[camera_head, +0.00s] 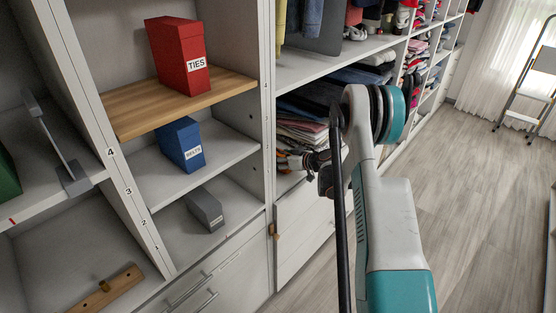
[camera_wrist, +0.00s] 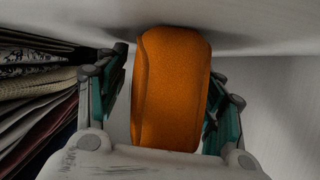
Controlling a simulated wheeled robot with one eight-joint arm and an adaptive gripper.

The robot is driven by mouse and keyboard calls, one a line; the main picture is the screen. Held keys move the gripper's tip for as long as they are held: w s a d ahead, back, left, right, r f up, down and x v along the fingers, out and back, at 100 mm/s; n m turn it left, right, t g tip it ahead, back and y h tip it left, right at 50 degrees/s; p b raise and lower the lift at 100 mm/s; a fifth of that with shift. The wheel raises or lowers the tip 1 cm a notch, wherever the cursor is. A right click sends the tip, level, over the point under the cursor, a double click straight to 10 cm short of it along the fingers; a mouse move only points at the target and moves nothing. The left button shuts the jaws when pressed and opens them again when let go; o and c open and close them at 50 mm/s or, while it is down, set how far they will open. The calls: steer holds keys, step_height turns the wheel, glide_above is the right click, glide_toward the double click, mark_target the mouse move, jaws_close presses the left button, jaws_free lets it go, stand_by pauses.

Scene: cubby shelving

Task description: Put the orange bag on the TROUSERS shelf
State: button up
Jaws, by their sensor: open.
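The orange bag (camera_wrist: 172,85) is a rounded, upright block in the middle of the wrist view, against a pale surface. My gripper (camera_wrist: 170,72) is open, with one finger on each side of the bag. Whether the fingers touch it I cannot tell. In the head view my gripper (camera_head: 300,161) is at the shelf opening with the folded clothes, and the bag cannot be made out there. No TROUSERS label can be read in either view.
Folded clothes (camera_head: 303,131) are stacked close to my gripper; they also show in the wrist view (camera_wrist: 35,95). Left are a red TIES box (camera_head: 180,58), a blue box (camera_head: 181,145) and a grey box (camera_head: 205,210) on shelves.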

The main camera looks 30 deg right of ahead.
steer(key=p+v, duration=0.4)
steer(key=v, duration=0.8)
steer(key=shift+r, duration=0.2)
